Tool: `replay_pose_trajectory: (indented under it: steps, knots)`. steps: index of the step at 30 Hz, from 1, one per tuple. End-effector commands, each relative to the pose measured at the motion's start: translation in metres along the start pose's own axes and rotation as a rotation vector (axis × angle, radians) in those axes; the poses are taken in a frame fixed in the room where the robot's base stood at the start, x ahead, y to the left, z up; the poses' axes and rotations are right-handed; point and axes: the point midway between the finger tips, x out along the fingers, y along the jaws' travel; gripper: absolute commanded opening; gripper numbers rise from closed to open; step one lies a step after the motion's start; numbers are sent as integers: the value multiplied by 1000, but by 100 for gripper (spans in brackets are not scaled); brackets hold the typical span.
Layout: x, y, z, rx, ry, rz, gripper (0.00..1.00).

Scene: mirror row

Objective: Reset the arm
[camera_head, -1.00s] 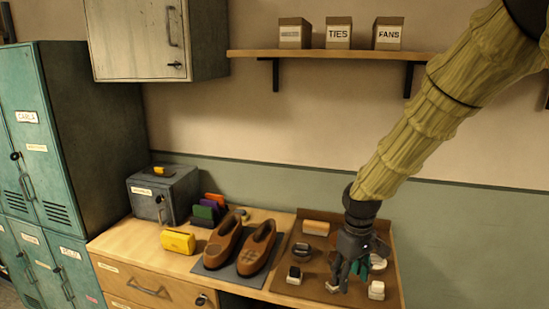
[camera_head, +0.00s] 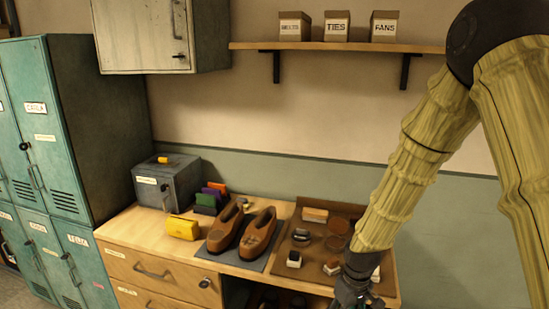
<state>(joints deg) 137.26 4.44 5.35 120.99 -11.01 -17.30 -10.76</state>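My arm comes in from the upper right in a yellow-green sleeve, bent at a dark elbow joint. My gripper (camera_head: 356,292) hangs at the front right edge of the wooden counter, over the front part of the brown tray. Its fingers are dark and partly cut off by the bottom of the picture, so I cannot tell whether they are open or shut, or whether anything is held.
The brown tray (camera_head: 284,257) holds brushes and small tins. Brown shoes (camera_head: 257,236) stand on a grey mat left of it. A yellow case (camera_head: 182,228), a grey lockbox (camera_head: 167,184) and teal lockers (camera_head: 30,130) are farther left. A shelf (camera_head: 340,47) with boxes hangs above.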

Motion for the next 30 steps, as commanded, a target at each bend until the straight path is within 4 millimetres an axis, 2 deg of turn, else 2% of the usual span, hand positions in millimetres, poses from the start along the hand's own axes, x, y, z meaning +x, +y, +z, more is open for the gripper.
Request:
replay_pose_trajectory:
  steps: [1, 6, 11, 15, 24, 30]
  knots:
    - [22, -4, 13, 18, -8, -9, 53]
    - [83, -14, 53, 95, -3, -25, 53]
    - [133, -25, 96, 166, 0, -30, 53]
    - [170, -35, 138, 228, -1, -26, 53]
    - [224, -55, 235, 350, -6, 9, 53]
    - [240, -63, 286, 405, -5, 41, 53]
